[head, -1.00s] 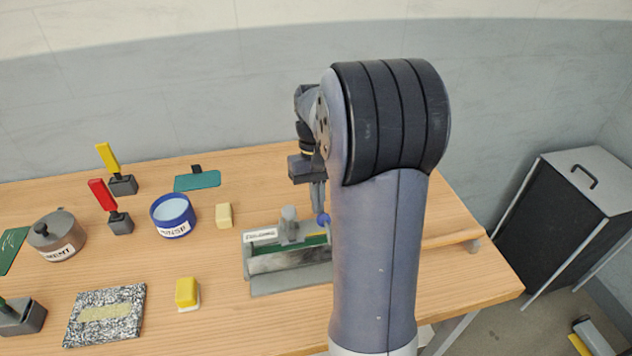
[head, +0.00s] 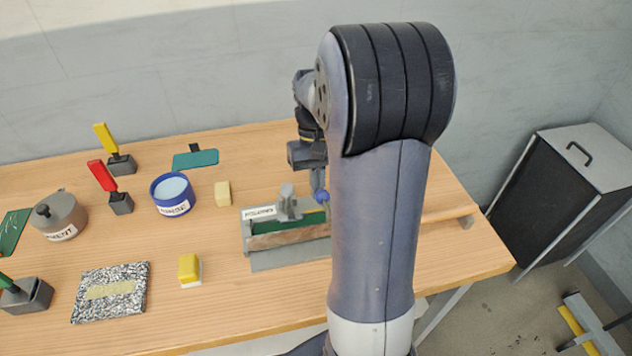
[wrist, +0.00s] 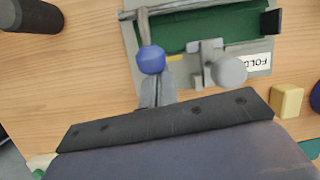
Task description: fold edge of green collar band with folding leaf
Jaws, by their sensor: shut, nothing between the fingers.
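The folding press (head: 247,236), with a white label, stands on the table in the middle of the head view. The green collar band (head: 268,227) lies in it, and it also shows as a wide green sheet in the wrist view (wrist: 205,30). A brownish-grey strip along the press front, apparently the folding leaf (head: 285,241), runs below the green. A blue knob (wrist: 150,60) sits on a grey lever at the press's end. My gripper (wrist: 153,82) is shut and empty, its fingertips right at the knob. Contact is unclear. My arm hides the press's right end.
A yellow-topped block (head: 190,268) and a cream block (head: 222,193) stand near the press. A blue-rimmed pot (head: 173,195), a lidded grey pot (head: 60,216), red-handled (head: 102,176) and yellow-handled tools (head: 106,138) and a speckled slab (head: 110,292) are left. Bare table lies before the press.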

